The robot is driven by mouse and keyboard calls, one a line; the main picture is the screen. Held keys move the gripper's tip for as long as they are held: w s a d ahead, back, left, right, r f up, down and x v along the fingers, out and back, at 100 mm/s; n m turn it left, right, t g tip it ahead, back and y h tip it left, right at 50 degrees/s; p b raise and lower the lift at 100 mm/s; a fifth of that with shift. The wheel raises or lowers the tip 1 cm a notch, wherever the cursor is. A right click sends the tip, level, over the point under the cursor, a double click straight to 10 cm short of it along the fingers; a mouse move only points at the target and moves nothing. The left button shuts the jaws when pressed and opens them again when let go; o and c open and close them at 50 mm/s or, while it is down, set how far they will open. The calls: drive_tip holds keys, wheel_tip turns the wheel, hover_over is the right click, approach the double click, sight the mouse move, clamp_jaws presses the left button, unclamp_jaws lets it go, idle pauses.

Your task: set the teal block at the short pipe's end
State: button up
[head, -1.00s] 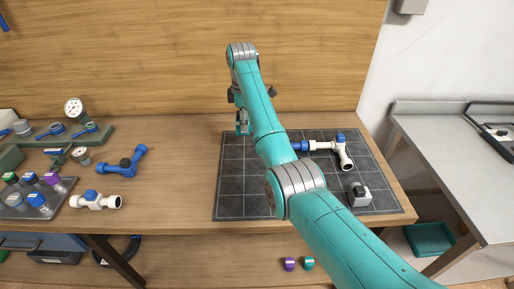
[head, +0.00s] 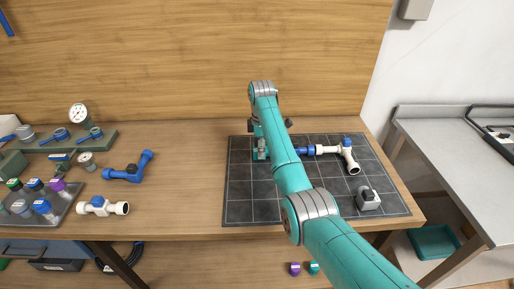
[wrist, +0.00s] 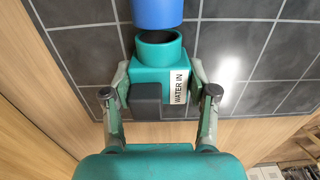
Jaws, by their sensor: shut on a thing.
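My gripper (wrist: 159,78) is shut on the teal block (wrist: 150,68), one finger on each side. The block has a round open socket, a dark grey part and a white "WATER IN" label. In the wrist view the blue pipe end (wrist: 157,12) is just beyond the socket, roughly in line with it. I cannot tell whether they touch. In the head view the block (head: 261,152) is low over the left half of the dark mat, left of the pipe assembly's blue end (head: 303,151). My arm hides part of the gap between them.
The dark tiled mat (head: 245,205) also carries a white tee pipe (head: 346,157) and a grey-white block (head: 368,199). The wood between is clear.

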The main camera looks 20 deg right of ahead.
idle(0.3)
drive_tip(key=o, duration=1.6)
